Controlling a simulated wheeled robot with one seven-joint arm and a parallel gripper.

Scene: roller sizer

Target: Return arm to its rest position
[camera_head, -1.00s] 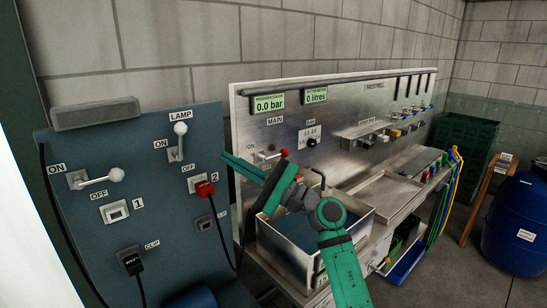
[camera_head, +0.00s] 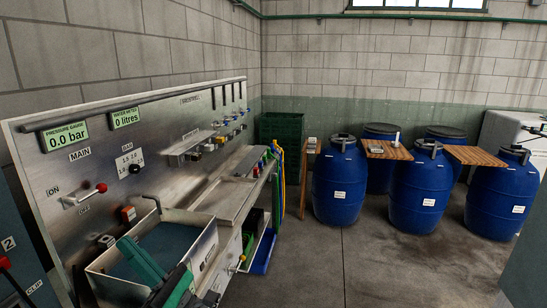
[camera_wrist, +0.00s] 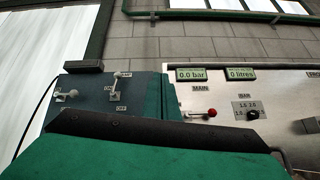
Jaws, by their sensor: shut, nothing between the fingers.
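My gripper (camera_head: 134,252) shows at the lower left of the head view as green and black parts, low over the metal sink basin (camera_head: 196,262) in front of the steel panel. The gripper is shut with nothing held. Green and black parts of my arm fill the lower part of the wrist view. The rest of my arm is cut off by the bottom edge of the head view.
The steel panel (camera_head: 160,122) carries a red-tipped MAIN lever (camera_head: 101,188) and a gauge reading 0.0 bar (camera_head: 66,136). Blue barrels (camera_head: 340,185) with wooden boards stand right. A green crate (camera_head: 282,128) is in the corner. Floor between is open.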

